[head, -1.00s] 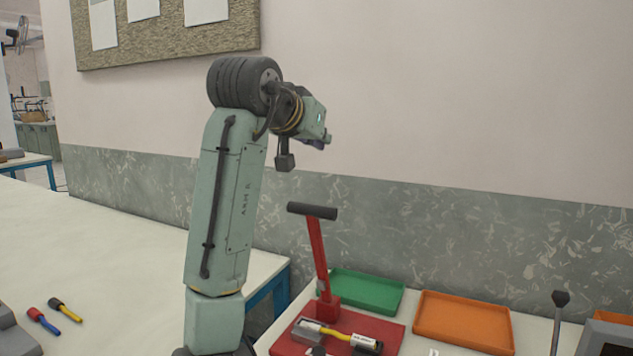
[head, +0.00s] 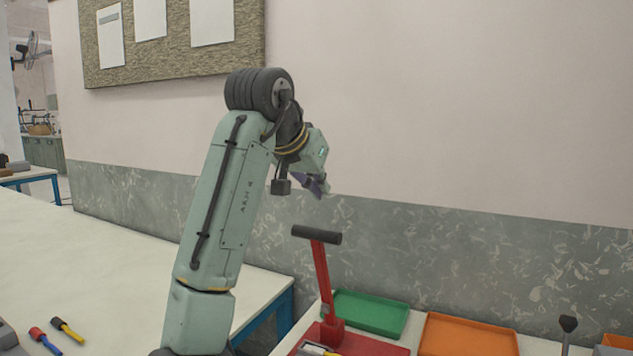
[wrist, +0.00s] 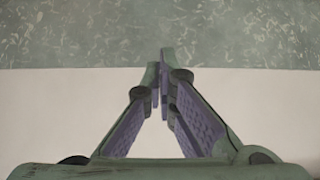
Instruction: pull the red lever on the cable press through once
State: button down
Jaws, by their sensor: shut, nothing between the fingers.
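The cable press stands on the table at the lower middle of the head view, with a red base plate (head: 362,346). Its red lever (head: 321,275) stands nearly upright and has a dark crossbar handle (head: 316,235) on top. My gripper (head: 323,192) is just above the handle in the picture, apart from it, pointing down and to the right. In the wrist view my gripper (wrist: 163,75) is shut, its fingertips together with nothing between them. The wrist view does not show the lever. The lower front of the press is cut off by the frame edge.
A green tray (head: 375,307) and an orange tray (head: 470,338) lie behind and right of the press. A dark-knobbed rod (head: 568,324) stands at the right. The wall is close behind.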

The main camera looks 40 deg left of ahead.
aim_at(323, 245)
jog(key=shift+w+a+f+p, duration=0.15)
jog(key=shift+f+p, duration=0.25)
jog(key=shift+f, duration=0.65)
jog(key=shift+w+d+f+p, duration=0.1)
jog(key=shift+w+f+p, duration=0.3)
jog(key=shift+f, duration=0.65)
jog(key=shift+w+a+f+p, duration=0.1)
jog(key=shift+f+p, duration=0.35)
jog(key=shift+f, duration=0.6)
jog(key=shift+f, duration=0.1)
